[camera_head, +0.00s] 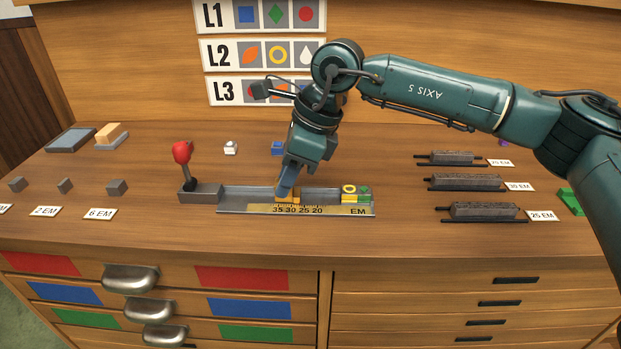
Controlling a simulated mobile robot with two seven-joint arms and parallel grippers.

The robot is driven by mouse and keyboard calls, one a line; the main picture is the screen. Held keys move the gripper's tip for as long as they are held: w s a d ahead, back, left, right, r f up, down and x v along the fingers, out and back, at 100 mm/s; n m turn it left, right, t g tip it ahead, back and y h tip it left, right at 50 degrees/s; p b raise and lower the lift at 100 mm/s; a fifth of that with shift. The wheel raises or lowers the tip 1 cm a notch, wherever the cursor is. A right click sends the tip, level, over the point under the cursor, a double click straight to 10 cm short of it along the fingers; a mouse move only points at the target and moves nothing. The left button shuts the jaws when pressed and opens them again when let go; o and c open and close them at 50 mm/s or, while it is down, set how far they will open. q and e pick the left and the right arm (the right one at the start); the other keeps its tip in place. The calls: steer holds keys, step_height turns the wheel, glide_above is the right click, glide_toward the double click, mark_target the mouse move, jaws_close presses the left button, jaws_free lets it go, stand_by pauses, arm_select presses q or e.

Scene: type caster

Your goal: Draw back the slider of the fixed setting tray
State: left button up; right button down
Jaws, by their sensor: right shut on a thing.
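The fixed setting tray (240,198) is a long grey metal channel on the bench. The yellow-orange slider (295,196) sits in the channel above the 35–30 marks. My right gripper (287,191) reaches down from above and is shut on the slider, hiding part of it. Blocks marked with a yellow ring and a green diamond (356,192) stand at the tray's right end, with a gap between them and the slider. My left gripper is not in view.
A red-knobbed lever (182,154) stands at the tray's left end. Dark bars on rods (484,210) lie at the right, small grey cubes (65,185) at the left. Bench front is clear.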

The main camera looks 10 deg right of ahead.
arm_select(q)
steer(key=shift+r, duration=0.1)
arm_select(e)
steer(key=shift+a, duration=0.1)
steer(key=c, duration=1.6)
jaws_free()
steer(key=o, duration=0.4)
steer(key=shift+c, duration=0.2)
steer(key=shift+r, duration=0.1)
arm_select(q)
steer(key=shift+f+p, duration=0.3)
steer(key=shift+p, duration=0.05)
arm_select(e)
steer(key=v, duration=1.3)
